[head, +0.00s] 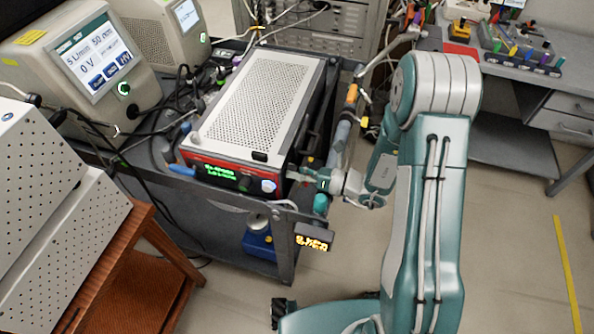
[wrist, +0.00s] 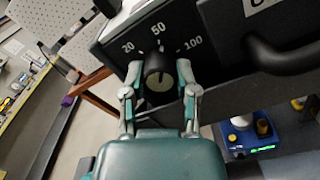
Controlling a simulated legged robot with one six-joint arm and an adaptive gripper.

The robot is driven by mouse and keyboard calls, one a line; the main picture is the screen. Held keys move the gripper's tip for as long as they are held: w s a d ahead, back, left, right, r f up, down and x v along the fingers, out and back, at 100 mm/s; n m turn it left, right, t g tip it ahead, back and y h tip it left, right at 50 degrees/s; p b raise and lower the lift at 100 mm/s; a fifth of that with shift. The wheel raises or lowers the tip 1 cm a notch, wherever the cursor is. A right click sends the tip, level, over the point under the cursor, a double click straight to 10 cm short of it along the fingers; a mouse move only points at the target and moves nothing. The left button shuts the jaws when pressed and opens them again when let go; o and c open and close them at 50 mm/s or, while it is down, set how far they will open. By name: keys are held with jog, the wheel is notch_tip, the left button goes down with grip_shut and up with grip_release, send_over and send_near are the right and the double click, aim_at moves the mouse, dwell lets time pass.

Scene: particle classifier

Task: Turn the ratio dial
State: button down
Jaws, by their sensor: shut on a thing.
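The ratio dial (wrist: 159,73) is a black knob on a dark panel in the wrist view. The numbers 20, 50 and 100 are printed around it, with 50 above it. A pale mark shows on the knob, but its exact reading is hard to tell. My gripper (wrist: 160,80) is shut on the dial, one finger on each side. In the head view my gripper (head: 298,178) is at the right side of the red-fronted instrument (head: 225,172) with a perforated top. The dial cannot be made out there.
A black handle (wrist: 283,55) sticks out right of the dial. A small display with orange digits (head: 313,237) hangs at the cart corner. A blue device (head: 259,243) stands on the lower shelf. Cables and tools crowd the cart's right side.

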jog(key=shift+w+r, duration=0.1)
jog(key=shift+w, duration=0.15)
jog(key=c, duration=0.7)
grip_release()
jog(key=o, duration=0.3)
jog(key=shift+o, duration=0.2)
jog(key=shift+a, duration=0.15)
jog(key=v, duration=1.2)
jog(key=shift+f, duration=0.25)
